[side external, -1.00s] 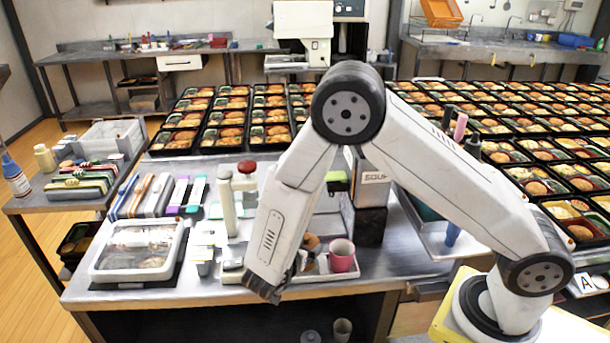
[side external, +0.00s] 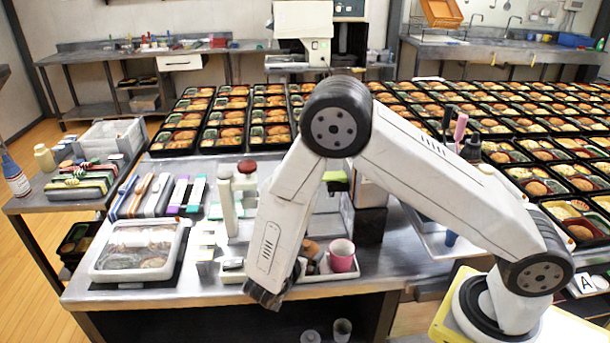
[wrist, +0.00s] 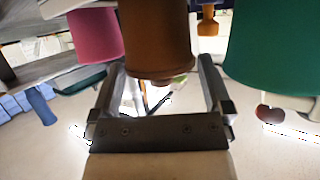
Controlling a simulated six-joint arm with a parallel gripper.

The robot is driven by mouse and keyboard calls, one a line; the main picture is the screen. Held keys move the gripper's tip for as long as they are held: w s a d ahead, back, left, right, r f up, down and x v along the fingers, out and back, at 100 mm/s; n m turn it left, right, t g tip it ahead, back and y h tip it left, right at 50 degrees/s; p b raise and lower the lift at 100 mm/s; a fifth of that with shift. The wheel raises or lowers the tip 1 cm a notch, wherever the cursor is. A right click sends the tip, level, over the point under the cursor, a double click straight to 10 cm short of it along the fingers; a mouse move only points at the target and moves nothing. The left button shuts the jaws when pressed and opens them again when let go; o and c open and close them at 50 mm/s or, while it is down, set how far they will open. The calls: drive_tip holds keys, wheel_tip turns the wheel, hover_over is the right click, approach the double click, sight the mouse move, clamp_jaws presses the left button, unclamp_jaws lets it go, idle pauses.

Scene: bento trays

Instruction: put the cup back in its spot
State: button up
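The brown cup (side external: 312,247) is at the left of the pink cup (side external: 342,256), partly hidden by my arm in the side view. In the wrist view the brown cup (wrist: 157,40) is between my gripper's (wrist: 160,72) two fingers, which appear to touch both its sides. My gripper (side external: 296,272) is low at the front of the counter, shut on the brown cup. The pink cup (wrist: 95,35) and a green cup (wrist: 270,50) flank it in the wrist view. The pink cup stands on a pale tray (side external: 322,276); whether the brown cup touches the tray is hidden.
A box marked SOUP (side external: 370,192) stands behind the cups. Tall bottles (side external: 227,205) and a clear-lidded container (side external: 138,250) are at the left on the steel counter (side external: 200,292). Bento trays (side external: 230,118) fill the back. Two clear cups (side external: 342,328) are below the counter.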

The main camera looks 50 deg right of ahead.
drive_tip(key=shift+r, duration=0.2)
drive_tip(key=v, duration=1.2)
idle(0.4)
drive_tip(key=w+d+r+n+t+y, duration=0.3)
drive_tip(key=w+r+n+t+y, duration=0.25)
drive_tip(key=w+y, duration=0.4)
drive_tip(key=s+d+n+g+y, duration=0.1)
drive_tip(key=s+d+n+g, duration=0.2)
drive_tip(key=s, duration=0.5)
drive_tip(key=s+d+n+g+y, duration=0.2)
drive_tip(key=s+d+n+g, duration=0.1)
drive_tip(key=s+d+n, duration=0.3)
drive_tip(key=s, duration=0.2)
drive_tip(key=shift+s+d+f, duration=0.2)
drive_tip(key=shift+s+f, duration=0.15)
drive_tip(key=shift+s, duration=0.05)
drive_tip(key=shift+n+y, duration=0.25)
